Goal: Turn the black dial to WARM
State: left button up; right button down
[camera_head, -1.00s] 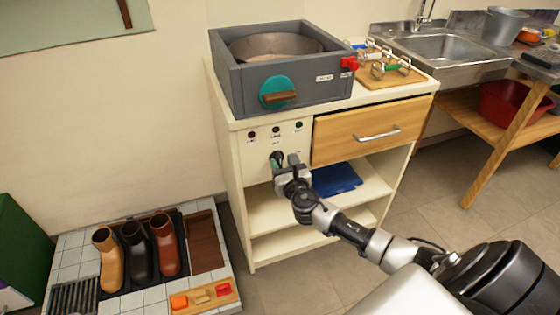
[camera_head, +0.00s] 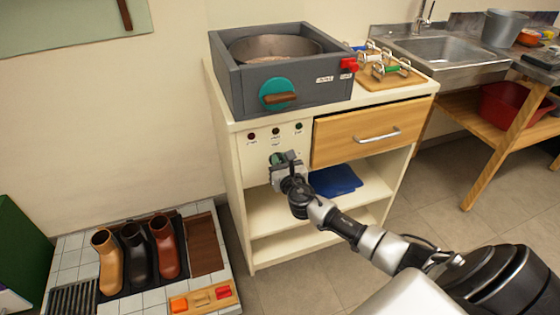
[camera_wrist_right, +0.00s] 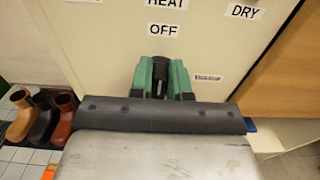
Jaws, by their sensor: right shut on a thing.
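The black dial (camera_wrist_right: 160,66) is on the cream cabinet front, just below the OFF label (camera_wrist_right: 163,31) in the right wrist view. Only its dark middle shows between the green fingertips; its pointing direction is hidden. My right gripper (camera_head: 277,159) is at the panel in the head view, shut on the dial. In the wrist view, its green fingers (camera_wrist_right: 162,80) lie on either side of the dial. HEAT (camera_wrist_right: 167,3) is above OFF, and DRY (camera_wrist_right: 242,12) is at the upper right. No WARM label is readable. My left gripper is not in view.
A grey box with a round pan and teal dial (camera_head: 277,93) stands on the cabinet top. A wooden drawer (camera_head: 370,132) is right of the panel, above open shelves with a blue item (camera_head: 335,181). Boots (camera_head: 139,251) stand on a tiled tray at lower left.

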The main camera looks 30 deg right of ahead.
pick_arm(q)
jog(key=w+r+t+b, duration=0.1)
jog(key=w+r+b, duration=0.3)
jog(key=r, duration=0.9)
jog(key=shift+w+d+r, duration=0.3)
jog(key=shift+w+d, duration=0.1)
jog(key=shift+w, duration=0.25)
pick_arm(e)
jog(key=shift+s+d+f+m, duration=0.1)
jog(key=shift+d+f+m, duration=0.2)
jog(key=shift+m, duration=2.7)
jog(key=shift+s+d+f+m, duration=0.1)
jog(key=shift+d+f+m, duration=0.25)
jog(key=shift+m, duration=2.65)
jog(key=shift+d+f+m, duration=0.25)
jog(key=shift+f+m, duration=0.05)
jog(key=shift+m, duration=2.7)
jog(key=c, duration=1.1)
grip_release()
jog(key=shift+s, duration=0.15)
pick_arm(q)
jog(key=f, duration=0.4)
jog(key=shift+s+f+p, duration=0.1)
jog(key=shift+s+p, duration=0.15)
jog(key=shift+p, duration=0.15)
pick_arm(e)
jog(key=v, duration=1)
jog(key=shift+s, duration=0.3)
